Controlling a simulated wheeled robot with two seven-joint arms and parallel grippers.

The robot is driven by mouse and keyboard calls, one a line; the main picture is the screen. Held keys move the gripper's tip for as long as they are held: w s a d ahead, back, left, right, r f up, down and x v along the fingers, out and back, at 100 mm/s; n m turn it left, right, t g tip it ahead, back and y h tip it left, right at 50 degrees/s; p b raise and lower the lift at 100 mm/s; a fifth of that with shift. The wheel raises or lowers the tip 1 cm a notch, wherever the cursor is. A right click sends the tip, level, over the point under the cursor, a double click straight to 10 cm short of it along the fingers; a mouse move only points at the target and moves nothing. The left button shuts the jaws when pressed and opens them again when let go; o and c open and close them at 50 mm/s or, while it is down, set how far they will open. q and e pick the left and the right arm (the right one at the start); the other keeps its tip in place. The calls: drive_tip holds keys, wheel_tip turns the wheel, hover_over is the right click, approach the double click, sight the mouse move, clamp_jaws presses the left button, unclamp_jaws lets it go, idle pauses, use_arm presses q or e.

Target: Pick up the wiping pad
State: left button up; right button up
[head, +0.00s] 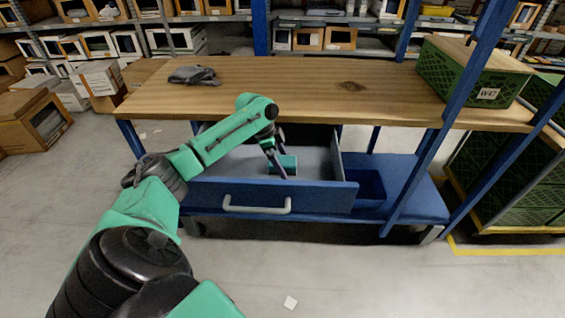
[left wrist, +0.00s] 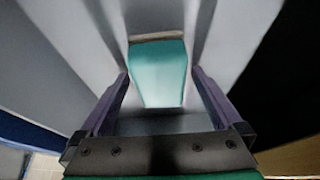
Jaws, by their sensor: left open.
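The wiping pad (head: 288,161) is a small teal block lying inside the open drawer (head: 245,189) under the wooden bench. In the left wrist view the pad (left wrist: 158,75) shows its teal face and a beige strip along the far edge. My left gripper (head: 280,172) reaches down into the drawer at the pad. It is open, and in the left wrist view its purple fingers (left wrist: 160,76) stand one on each side of the pad. I cannot tell whether they touch it. My right gripper is not in view.
The drawer's blue front with its grey handle (head: 257,206) and its side walls surround the gripper. The wooden benchtop (head: 290,88) lies above and behind. On it are a dark grey item (head: 194,76) and a green crate (head: 455,72). A blue post stands to the right.

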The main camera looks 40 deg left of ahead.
sight(282, 160)
use_arm(q)
drive_tip(key=c, duration=1.4)
drive_tip(key=shift+b, duration=0.4)
wheel_tip(282, 160, up, 21)
drive_tip(key=shift+f+p, duration=0.2)
drive_tip(key=shift+p, duration=0.7)
